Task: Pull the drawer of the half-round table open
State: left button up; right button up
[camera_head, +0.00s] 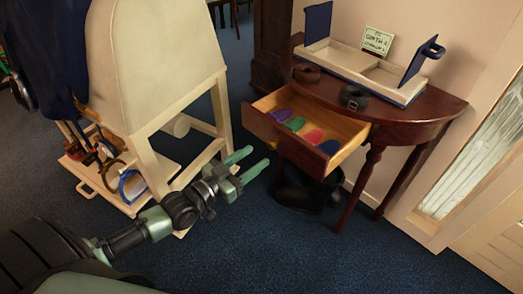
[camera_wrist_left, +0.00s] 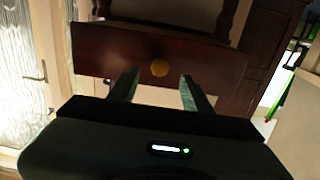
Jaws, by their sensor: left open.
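The half-round table (camera_head: 436,108) is dark reddish wood and stands against the wall at the right. Its drawer (camera_head: 352,130) is pulled out, and several coloured oval pieces (camera_head: 313,136) lie inside. In the left wrist view the drawer front (camera_wrist_left: 110,48) faces me, with a round brass knob (camera_wrist_left: 160,68) at its middle. My left gripper (camera_head: 253,161) is open and empty, just in front of the drawer and apart from it. In the left wrist view its two fingers (camera_wrist_left: 155,88) point toward the drawer front, on either side below the knob. My right gripper is not in view.
A cream padded stand (camera_head: 155,60) with a wooden frame and a loaded lower shelf is at the left. On the tabletop are an open box (camera_head: 365,70), a card (camera_head: 377,40) and two dark rolled straps (camera_head: 354,97). A dark bin (camera_head: 305,195) stands beneath. Blue carpet in front is clear.

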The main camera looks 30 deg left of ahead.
pick_arm(q)
jog(key=shift+v, duration=1.4)
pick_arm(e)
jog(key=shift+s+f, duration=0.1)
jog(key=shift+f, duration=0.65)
pick_arm(q)
jog(key=shift+f, duration=0.1)
